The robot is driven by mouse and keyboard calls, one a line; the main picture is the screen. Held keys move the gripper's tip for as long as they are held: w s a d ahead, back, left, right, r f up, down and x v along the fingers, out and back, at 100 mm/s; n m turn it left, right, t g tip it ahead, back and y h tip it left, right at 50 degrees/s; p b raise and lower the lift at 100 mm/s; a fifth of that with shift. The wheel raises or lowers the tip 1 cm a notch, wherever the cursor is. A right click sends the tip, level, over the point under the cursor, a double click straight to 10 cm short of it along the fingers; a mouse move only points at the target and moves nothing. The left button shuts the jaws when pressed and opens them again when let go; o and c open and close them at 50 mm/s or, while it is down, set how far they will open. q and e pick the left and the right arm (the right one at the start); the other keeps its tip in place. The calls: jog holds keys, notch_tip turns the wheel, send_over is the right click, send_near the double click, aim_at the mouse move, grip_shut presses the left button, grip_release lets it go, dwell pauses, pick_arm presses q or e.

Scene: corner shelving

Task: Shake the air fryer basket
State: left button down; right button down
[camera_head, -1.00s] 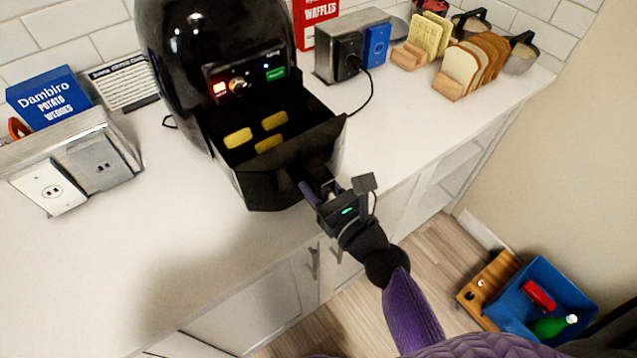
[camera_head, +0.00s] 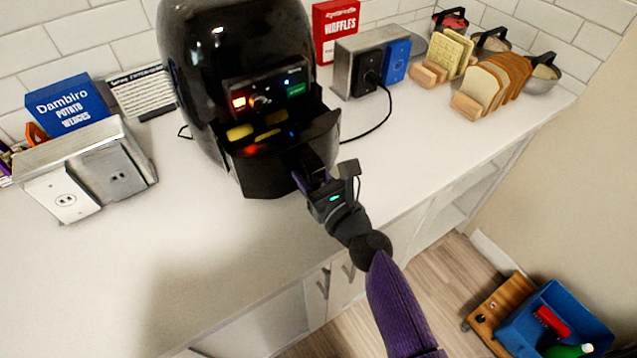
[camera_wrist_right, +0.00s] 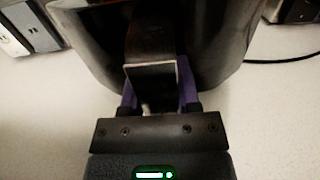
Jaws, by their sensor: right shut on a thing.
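The black air fryer (camera_head: 235,50) stands on the white counter against the tiled wall. Its basket (camera_head: 268,175) is partly pulled out at the front, with yellow wedges (camera_head: 240,132) inside. My right gripper (camera_head: 308,172) is shut on the basket's handle. In the right wrist view, the purple fingers of the gripper (camera_wrist_right: 158,95) sit on both sides of the black handle (camera_wrist_right: 150,60). My left gripper is not in view.
An outlet box (camera_head: 85,165) and a blue potato wedges box (camera_head: 68,105) stand at left. A socket box (camera_head: 355,65), a waffles box (camera_head: 336,30) and a bread rack (camera_head: 468,105) stand at right. The front counter is clear. A blue bin (camera_head: 510,330) is on the floor.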

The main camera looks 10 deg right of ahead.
jog(key=shift+s+d, duration=0.1)
jog(key=shift+s, duration=0.05)
jog(key=shift+c, duration=1.6)
grip_release()
jog(key=v, duration=1)
jog(key=shift+b, duration=0.3)
